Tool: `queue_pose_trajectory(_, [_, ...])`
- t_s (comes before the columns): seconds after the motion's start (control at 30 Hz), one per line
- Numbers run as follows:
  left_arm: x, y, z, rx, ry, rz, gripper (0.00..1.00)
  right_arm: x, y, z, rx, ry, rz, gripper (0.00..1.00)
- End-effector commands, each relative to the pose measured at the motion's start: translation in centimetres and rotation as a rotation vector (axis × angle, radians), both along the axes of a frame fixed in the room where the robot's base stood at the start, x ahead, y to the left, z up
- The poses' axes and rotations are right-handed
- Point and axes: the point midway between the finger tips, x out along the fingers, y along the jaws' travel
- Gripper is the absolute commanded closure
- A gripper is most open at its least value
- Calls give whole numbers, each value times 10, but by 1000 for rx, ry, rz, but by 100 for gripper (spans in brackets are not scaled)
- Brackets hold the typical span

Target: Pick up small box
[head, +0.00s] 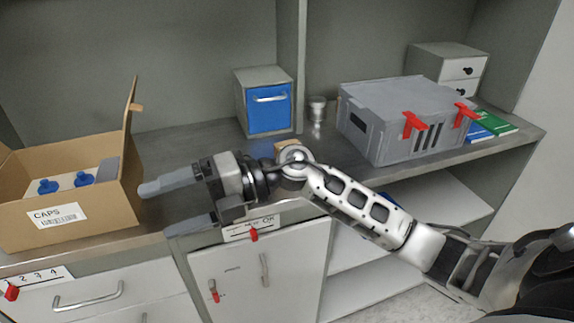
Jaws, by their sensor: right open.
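An open cardboard box labelled CAPS (50,226) stands on the left of the counter with its flap up. A much smaller tan box-like thing (287,146) shows only in part behind my right wrist, so I cannot tell its full shape. My right gripper (163,207) reaches in from the right over the front of the counter, fingers pointing left. It is open and empty, its fingers spread apart. The upper fingertip is very close to the right side of the cardboard box; I cannot tell whether it touches. My left gripper is not in view.
Blue caps (84,179) sit inside the cardboard box. A blue-fronted drawer unit (268,110), a metal cup (317,108) and a grey case with red latches (400,105) stand along the counter (170,150). Cabinets and drawers are below. A divider rises behind my arm.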

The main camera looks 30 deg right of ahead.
Motion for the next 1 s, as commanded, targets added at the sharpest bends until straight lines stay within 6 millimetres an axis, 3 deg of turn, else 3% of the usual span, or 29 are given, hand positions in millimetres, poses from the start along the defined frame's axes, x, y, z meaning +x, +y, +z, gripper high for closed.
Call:
queue_pose_trajectory(0.03, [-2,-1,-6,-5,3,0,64,12,-19,-7,-227,-93,42,18])
queue_pose_trajectory(0.17, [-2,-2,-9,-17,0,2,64,47,-99,-13,-779,-171,13,18])
queue_pose_trajectory(0.3, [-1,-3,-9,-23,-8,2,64,71,-197,17,-1201,-117,-167,18])
queue_pose_trajectory(0.4, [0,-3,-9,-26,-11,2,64,72,-245,42,-1367,-55,-290,18])
queue_pose_trajectory(0.5, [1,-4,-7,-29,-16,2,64,70,-269,55,-1447,-12,-364,18])
queue_pose_trajectory(0.57, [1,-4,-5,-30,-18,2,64,71,-275,54,-1466,2,-381,18])
queue_pose_trajectory(1.0, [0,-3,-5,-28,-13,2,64,102,-280,-23,-1468,6,-382,18])
